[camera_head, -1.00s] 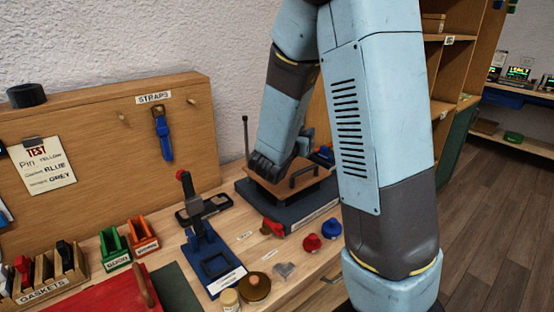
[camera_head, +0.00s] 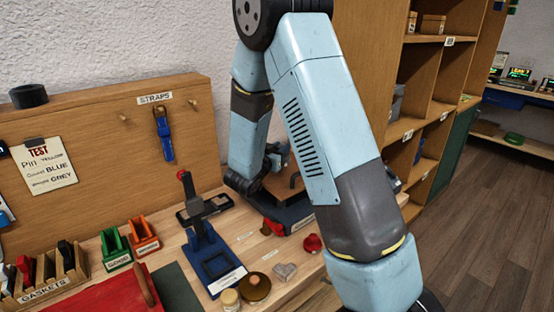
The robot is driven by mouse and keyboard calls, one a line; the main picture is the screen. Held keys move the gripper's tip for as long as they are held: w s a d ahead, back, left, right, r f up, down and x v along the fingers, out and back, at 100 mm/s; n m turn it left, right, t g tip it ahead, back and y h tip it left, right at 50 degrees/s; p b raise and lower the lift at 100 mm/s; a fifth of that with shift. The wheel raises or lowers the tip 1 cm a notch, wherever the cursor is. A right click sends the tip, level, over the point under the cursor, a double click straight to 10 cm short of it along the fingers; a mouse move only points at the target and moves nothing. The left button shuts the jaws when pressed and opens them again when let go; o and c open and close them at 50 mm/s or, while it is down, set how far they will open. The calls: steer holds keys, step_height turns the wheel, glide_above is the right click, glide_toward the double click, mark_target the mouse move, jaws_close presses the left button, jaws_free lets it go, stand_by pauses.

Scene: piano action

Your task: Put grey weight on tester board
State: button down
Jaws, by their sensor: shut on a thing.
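My gripper (camera_head: 276,158) shows small and dark behind my arm, above the far part of the bench. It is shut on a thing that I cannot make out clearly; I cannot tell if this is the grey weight. Below and to its right is the tester board (camera_head: 279,190), a brown plate with a dark handle on a dark blue base. My arm covers its right part. I cannot tell whether the held thing touches the board. A small silvery-grey piece (camera_head: 285,272) lies on the bench front.
A blue stand with a dark upright (camera_head: 205,240) is left of the board. Red knobs (camera_head: 312,243) lie near the board's front. A round brown piece (camera_head: 255,287), a gasket rack (camera_head: 45,275) and green and orange holders (camera_head: 115,245) stand on the bench. A wooden shelf (camera_head: 385,60) rises behind.

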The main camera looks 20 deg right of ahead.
steer(key=shift+w+a+f, duration=0.15)
steer(key=shift+f, duration=1.6)
steer(key=c, duration=0.9)
jaws_free()
steer(key=shift+f, duration=0.1)
